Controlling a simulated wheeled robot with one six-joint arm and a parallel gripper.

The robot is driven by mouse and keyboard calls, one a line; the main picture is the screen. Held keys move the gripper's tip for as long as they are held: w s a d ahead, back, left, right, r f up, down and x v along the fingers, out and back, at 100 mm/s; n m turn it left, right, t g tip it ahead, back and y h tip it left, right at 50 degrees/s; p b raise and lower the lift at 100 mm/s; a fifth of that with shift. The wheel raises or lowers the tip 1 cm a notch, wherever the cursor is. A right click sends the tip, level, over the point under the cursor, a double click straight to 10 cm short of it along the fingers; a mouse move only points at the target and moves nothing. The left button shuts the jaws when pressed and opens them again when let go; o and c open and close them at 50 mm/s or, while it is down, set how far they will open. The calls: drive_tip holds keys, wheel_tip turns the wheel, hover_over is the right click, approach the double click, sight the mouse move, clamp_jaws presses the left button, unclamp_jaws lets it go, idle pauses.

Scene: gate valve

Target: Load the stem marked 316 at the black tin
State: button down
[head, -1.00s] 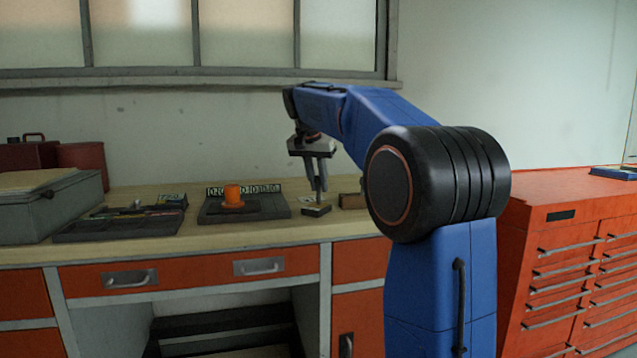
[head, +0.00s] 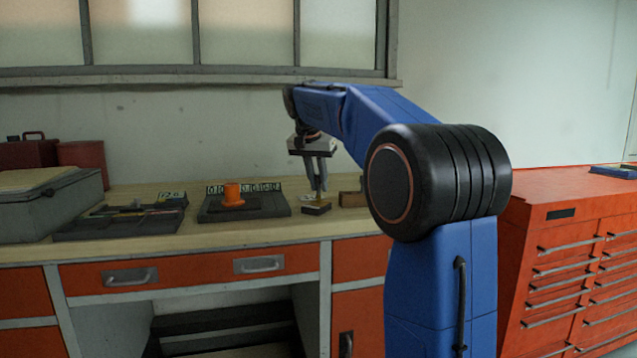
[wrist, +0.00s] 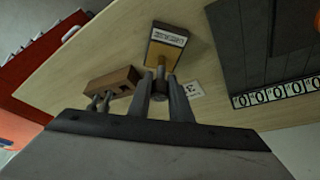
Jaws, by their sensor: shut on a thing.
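My gripper (wrist: 160,96) is shut on a small grey metal stem (wrist: 160,79), between the fingers in the wrist view. The stem points toward a dark tin (wrist: 166,47) with a pale label; I cannot tell whether they touch. A white card (wrist: 192,90) beside the right finger shows a "3", the rest hard to read. In the head view my gripper (head: 319,188) points down over the bench, just above the dark tin (head: 316,208). The held stem is too small to make out there.
A brown wooden block (wrist: 112,84) with holes and grey pegs stands left of the gripper in the wrist view. A dark tray (head: 262,209) with an orange part (head: 232,196) and numbered tags lies to the left in the head view. Another tool tray (head: 120,222) lies further left.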

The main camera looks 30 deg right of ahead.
idle(0.3)
drive_tip(key=shift+r, duration=3.5)
